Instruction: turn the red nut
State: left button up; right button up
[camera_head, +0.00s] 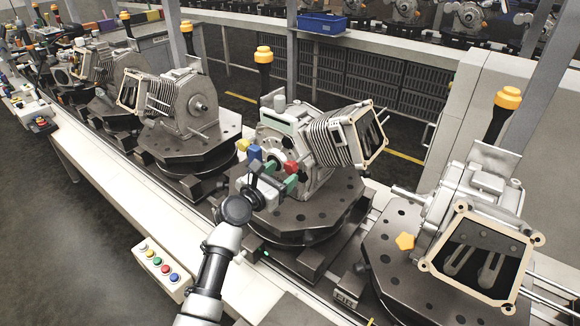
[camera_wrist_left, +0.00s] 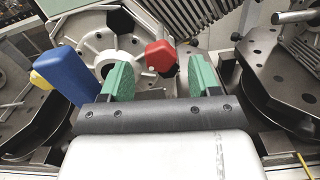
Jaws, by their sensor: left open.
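The red nut (camera_wrist_left: 161,57) is a small faceted knob at the engine's round grey flange (camera_wrist_left: 95,45). In the head view the red nut (camera_head: 290,167) shows just past my left gripper (camera_head: 274,176). My left gripper also shows in the wrist view (camera_wrist_left: 160,80), where its two green fingers are spread apart. My right gripper is not in view.
A blue part (camera_wrist_left: 66,75) with a yellow part (camera_wrist_left: 38,80) stands close to the left finger. The engine sits on a dark round fixture (camera_head: 320,212). More engines stand on both sides along the conveyor. A button box (camera_head: 160,268) is at the front edge.

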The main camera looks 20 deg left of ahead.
aim_at(288, 169)
pick_arm(q)
jog(key=shift+x, duration=2)
jog(key=shift+c, duration=0.2)
jog(key=c, duration=0.9)
